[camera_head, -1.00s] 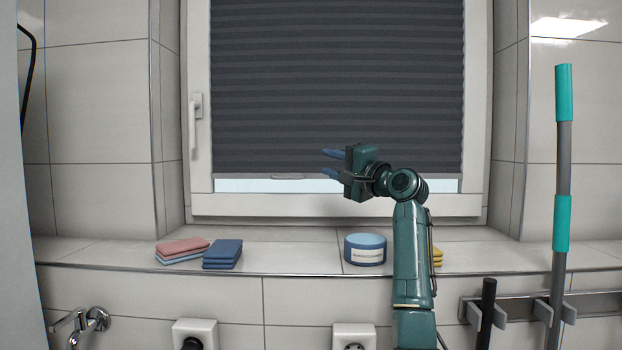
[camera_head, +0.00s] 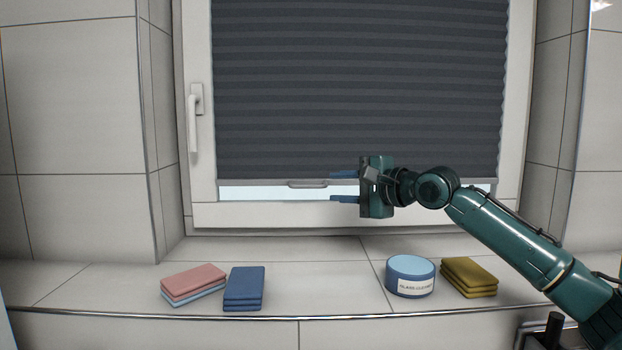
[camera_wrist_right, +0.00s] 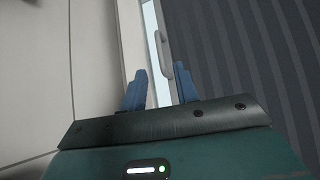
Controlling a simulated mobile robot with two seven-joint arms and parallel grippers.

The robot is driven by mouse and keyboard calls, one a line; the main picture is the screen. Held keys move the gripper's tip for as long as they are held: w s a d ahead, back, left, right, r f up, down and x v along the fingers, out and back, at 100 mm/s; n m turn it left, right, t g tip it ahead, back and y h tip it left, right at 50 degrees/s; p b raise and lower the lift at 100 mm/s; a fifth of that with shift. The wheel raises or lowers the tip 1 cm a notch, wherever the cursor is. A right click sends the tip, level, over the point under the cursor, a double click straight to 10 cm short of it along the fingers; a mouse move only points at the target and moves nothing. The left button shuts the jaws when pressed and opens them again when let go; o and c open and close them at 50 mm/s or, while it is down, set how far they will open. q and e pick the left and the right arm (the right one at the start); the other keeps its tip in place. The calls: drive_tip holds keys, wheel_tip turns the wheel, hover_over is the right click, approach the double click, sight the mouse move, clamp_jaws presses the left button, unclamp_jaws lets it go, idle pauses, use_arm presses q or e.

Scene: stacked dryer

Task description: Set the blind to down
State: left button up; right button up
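The dark pleated blind (camera_head: 355,90) covers most of the window. Its bottom rail (camera_head: 255,183) hangs a little above the lower frame, with a narrow bright strip of glass below. A small handle (camera_head: 308,184) sits on the rail; it also shows in the right wrist view (camera_wrist_right: 164,48). My right gripper (camera_head: 344,186) is open and empty, just right of the handle, its blue fingers pointing left. In the right wrist view the fingers (camera_wrist_right: 160,85) are apart, with the handle beyond their tips. My left gripper is not in view.
The window frame (camera_head: 350,215) has a lever (camera_head: 194,118) at its left. On the tiled sill are pink and light blue cloths (camera_head: 193,280), blue cloths (camera_head: 244,288), a labelled round tin (camera_head: 410,276) and yellow cloths (camera_head: 468,277). The sill's middle is clear.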

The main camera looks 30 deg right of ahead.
sight(311, 186)
drive_tip(key=p+x, duration=0.2)
drive_tip(key=x, duration=0.7)
drive_tip(key=shift+w+p, duration=0.15)
drive_tip(key=shift+p, duration=0.25)
drive_tip(key=shift+c, duration=0.3)
clamp_jaws()
